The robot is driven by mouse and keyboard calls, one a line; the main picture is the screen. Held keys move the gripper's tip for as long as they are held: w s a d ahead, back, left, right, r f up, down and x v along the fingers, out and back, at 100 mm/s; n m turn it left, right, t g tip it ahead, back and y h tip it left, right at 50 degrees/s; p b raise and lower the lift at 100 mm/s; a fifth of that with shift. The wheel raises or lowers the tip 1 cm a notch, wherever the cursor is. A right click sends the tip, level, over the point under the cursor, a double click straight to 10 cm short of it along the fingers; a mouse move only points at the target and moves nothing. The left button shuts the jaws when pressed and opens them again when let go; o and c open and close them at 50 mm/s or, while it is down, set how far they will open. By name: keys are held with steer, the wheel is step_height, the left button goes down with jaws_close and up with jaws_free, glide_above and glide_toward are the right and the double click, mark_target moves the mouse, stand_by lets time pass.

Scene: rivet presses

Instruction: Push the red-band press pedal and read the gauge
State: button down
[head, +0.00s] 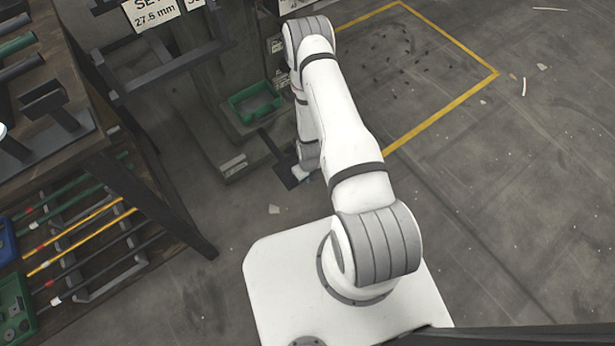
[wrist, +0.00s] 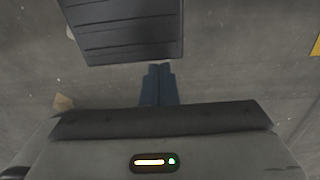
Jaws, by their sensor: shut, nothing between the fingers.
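A dark, ribbed pedal plate (wrist: 122,28) fills the upper left of the wrist view. In the head view the dark pedal (head: 287,175) is low at the foot of the press (head: 190,110), partly covered by my arm. My gripper (wrist: 160,70) is shut and empty, its blue fingertips by the pedal's near edge, right of its middle. I cannot tell whether they touch. In the head view my gripper is mostly hidden behind my arm. I see no clear red band and no gauge face in either view.
A green tray (head: 255,103) sits on the press base. A workbench (head: 95,130) with dark tools on top and coloured rods below stands at left. A sign (head: 152,12) reads "27.5 mm". A yellow floor line (head: 440,112) marks open floor at right.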

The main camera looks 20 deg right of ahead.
step_height(320, 180, up, 11)
steer(key=s+p, duration=0.2)
steer(key=p, duration=0.1)
steer(key=shift+s+d, duration=0.15)
steer(key=shift+d, duration=0.15)
steer(key=shift+f, duration=0.1)
steer(key=w+r+n+p, duration=0.2)
steer(key=r+n+p, duration=0.25)
steer(key=r, duration=0.85)
steer(key=w+a+r+n+t+p, duration=0.1)
steer(key=w+r+n+p, duration=0.3)
steer(key=r, duration=1)
steer(key=s+r+n+p, duration=0.1)
steer(key=r+n+p, duration=0.35)
steer(key=r, duration=0.85)
steer(key=s+r+n+p, duration=0.3)
steer(key=s+r+n, duration=0.2)
steer(key=r, duration=0.7)
steer(key=s+a+r+n+t+p, duration=0.1)
steer(key=s+r+n+p, duration=0.3)
steer(key=r, duration=0.8)
steer(key=s+a+r+n+p, duration=0.1)
steer(key=s+r+n+p, duration=0.3)
steer(key=s+r+n, duration=0.4)
step_height(320, 180, up, 4)
steer(key=shift+s+a+r+n, duration=0.15)
steer(key=shift+a+n, duration=0.1)
steer(key=shift+n, duration=0.95)
